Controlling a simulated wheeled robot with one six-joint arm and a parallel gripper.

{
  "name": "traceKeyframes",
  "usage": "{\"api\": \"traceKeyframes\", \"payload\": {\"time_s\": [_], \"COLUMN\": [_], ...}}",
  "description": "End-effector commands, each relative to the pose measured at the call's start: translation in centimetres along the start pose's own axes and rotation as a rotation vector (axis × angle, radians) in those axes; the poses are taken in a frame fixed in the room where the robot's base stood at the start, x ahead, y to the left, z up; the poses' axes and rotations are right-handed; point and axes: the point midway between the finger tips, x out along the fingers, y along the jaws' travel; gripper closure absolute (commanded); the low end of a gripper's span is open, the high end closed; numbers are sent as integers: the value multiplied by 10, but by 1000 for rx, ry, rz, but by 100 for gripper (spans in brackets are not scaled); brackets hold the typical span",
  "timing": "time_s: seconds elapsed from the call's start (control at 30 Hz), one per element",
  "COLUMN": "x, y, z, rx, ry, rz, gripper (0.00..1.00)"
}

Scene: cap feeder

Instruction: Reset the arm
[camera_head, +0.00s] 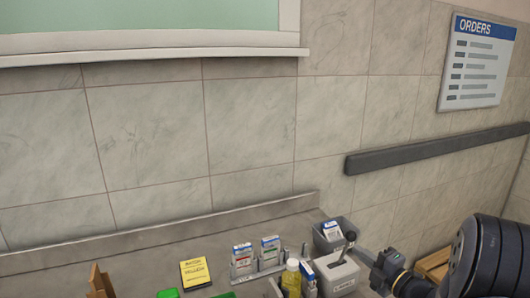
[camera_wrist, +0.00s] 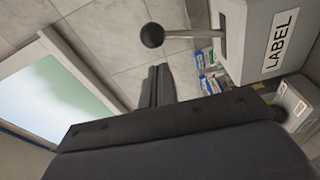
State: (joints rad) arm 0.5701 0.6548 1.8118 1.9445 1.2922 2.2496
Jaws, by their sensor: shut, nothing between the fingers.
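My gripper (camera_wrist: 157,72) shows in the wrist view as two dark fingers lying together, shut with nothing between them. It points up past the edge of the dark wrist body, with the tiled wall behind it. In the head view, part of my dark arm (camera_head: 485,262) is at the lower right, and I cannot make out the fingers there. A grey box marked LABEL (camera_wrist: 262,40) with a black-knobbed lever (camera_wrist: 152,36) is to the upper right of the fingers in the wrist view. The fingers appear apart from it.
On the counter (camera_head: 140,252) stand a yellow sign (camera_head: 195,272), small boxes in a rack (camera_head: 270,252), a yellow bottle (camera_head: 291,280), a grey bin (camera_head: 328,238) and a grey lever device (camera_head: 338,273). A dark rail (camera_head: 430,150) and an ORDERS board (camera_head: 476,62) are on the wall.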

Motion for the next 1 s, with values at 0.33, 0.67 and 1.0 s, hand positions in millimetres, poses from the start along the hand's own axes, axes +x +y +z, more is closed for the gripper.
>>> {"api": "traceKeyframes", "payload": {"time_s": [0.33,0.67,1.0], "x": [-56,-2,34], "y": [1,-4,-11], "z": [6,1,-25], "rx": [51,20,-175], "ry": [-2,4,3], "rz": [13,6,-27], "gripper": [100,100,100]}}
